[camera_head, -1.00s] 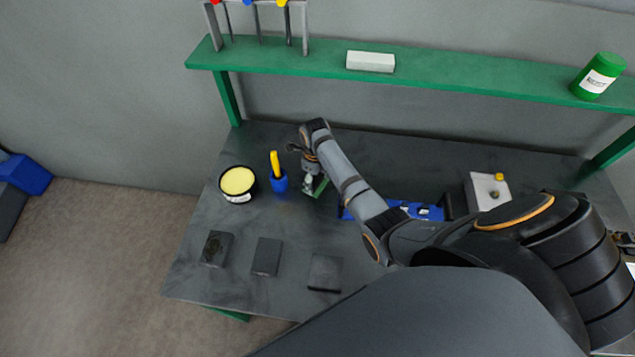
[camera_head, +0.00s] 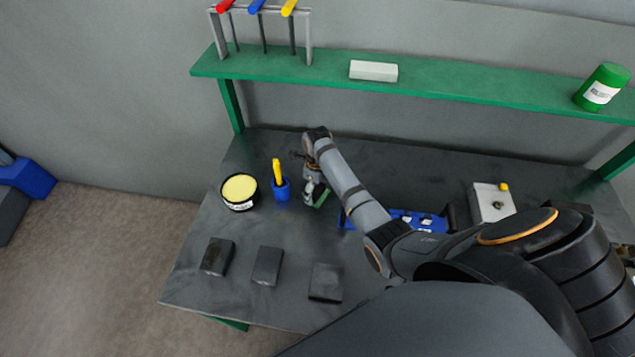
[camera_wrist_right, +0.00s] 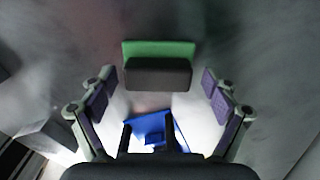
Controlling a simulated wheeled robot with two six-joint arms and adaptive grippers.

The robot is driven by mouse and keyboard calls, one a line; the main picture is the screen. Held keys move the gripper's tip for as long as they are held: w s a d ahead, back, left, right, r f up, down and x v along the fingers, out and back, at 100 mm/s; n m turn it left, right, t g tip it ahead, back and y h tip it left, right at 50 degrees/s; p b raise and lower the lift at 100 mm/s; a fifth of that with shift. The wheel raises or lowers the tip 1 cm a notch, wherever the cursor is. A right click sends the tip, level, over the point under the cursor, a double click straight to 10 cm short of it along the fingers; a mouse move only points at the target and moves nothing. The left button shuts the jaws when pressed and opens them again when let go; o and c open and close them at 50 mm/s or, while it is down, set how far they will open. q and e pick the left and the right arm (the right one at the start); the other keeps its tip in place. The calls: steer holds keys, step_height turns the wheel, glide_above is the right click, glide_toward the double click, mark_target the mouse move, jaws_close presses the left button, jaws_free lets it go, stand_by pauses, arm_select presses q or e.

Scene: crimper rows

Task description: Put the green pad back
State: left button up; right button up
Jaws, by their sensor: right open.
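The green pad (camera_wrist_right: 160,48) shows in the right wrist view as a green strip along a dark grey block (camera_wrist_right: 157,75). It lies ahead of and between the spread fingers of my right gripper (camera_wrist_right: 170,100), with space on both sides. In the head view a bit of green (camera_head: 321,199) shows beside my right gripper (camera_head: 313,190), mostly covered by it. My right gripper is open and empty over the bench, right of the blue cup. My left gripper is not in view.
A blue cup with a yellow handle (camera_head: 281,190) and a tub with yellow contents (camera_head: 240,188) stand left of the gripper. Several dark blocks (camera_head: 267,266) lie along the front. A blue holder (camera_head: 405,220) is partly behind my arm. The green shelf (camera_head: 450,88) runs above.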

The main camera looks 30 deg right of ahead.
mark_target(318, 189)
step_height(318, 189, up, 12)
steer(key=b, duration=0.1)
steer(key=shift+f, duration=0.2)
stand_by(0.3)
